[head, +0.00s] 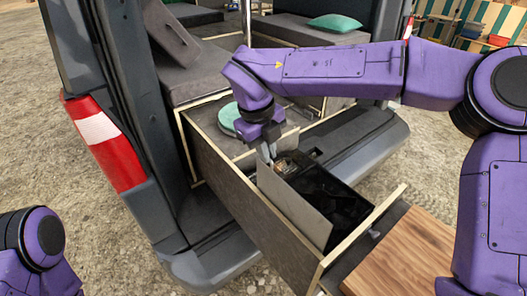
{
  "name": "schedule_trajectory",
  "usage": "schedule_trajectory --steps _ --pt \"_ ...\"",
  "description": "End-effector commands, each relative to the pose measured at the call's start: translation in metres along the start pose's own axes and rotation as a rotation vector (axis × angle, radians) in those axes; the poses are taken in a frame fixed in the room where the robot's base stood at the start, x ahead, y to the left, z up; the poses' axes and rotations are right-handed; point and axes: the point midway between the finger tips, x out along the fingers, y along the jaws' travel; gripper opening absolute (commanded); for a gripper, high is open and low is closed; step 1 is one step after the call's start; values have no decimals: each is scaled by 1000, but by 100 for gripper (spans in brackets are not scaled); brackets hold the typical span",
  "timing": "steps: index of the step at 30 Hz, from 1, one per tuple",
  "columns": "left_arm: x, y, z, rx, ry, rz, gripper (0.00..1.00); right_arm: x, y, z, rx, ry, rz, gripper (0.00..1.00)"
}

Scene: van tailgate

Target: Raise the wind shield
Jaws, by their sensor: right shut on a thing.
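The wind shield (293,207) is a flat, light grey panel at the left side of the dark stove (336,196), inside the pulled-out drawer. It stands up from the stove, leaning somewhat; its exact angle is hard to judge. My right gripper (267,154) reaches down from above and is shut on the wind shield at its far upper corner. The fingertips are small and partly hidden by the gripper body. Only part of my left arm shows at the lower left; its gripper is out of view.
The drawer (230,190) has raised pale-edged walls around the stove. A wooden board (405,254) lies at its near right end. A round green item (229,118) sits behind my right gripper. The van's bumper (384,140) and red-white tail light (104,138) flank the drawer.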

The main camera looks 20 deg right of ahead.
Motion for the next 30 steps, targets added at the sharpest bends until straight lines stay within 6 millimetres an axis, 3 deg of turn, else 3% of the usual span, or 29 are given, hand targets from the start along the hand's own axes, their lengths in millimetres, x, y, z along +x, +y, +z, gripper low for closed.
schedule_trajectory --steps 6,9,19,23,30 --pt "1 0 1 0 0 0 98 -4 -1 3 2 -17 -2 0" --pt "1 0 1 0 0 0 98 -3 -1 2 3 -15 -2 34" --pt "2 0 1 0 0 0 98 -6 -1 2 4 -13 -2 34" --pt "7 1 3 0 0 0 98 -28 0 2 5 -17 -3 34" --pt "10 1 4 0 0 0 98 -85 0 0 4 -16 -3 34"
